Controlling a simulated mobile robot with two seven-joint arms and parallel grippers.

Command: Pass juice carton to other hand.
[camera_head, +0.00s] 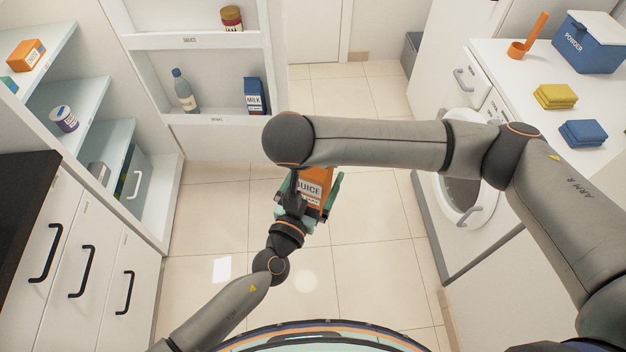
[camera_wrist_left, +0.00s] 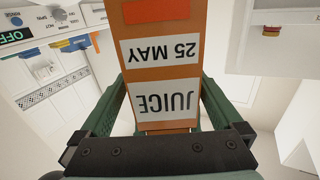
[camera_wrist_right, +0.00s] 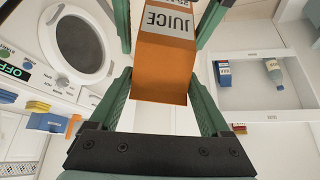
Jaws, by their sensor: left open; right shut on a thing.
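The orange juice carton (camera_head: 313,187) with white labels is held up in the air in front of me, partly hidden behind my arms in the head view. My left gripper (camera_head: 308,205) is open, with its green fingers on either side of the carton; in the left wrist view the carton (camera_wrist_left: 160,85) stands between them. My right gripper is shut on the carton; in the right wrist view the carton (camera_wrist_right: 163,65) shows between its green fingers. The tips of another pair of green fingers show at the top of that view. My right arm hides most of the right gripper in the head view.
A shelf unit at the back holds a milk carton (camera_head: 254,96), a bottle (camera_head: 184,90) and a jam jar (camera_head: 231,18). A washing machine (camera_head: 462,185) stands right, under a counter with a powder box (camera_head: 592,42) and folded cloths (camera_head: 556,96). The tiled floor (camera_head: 375,270) is clear.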

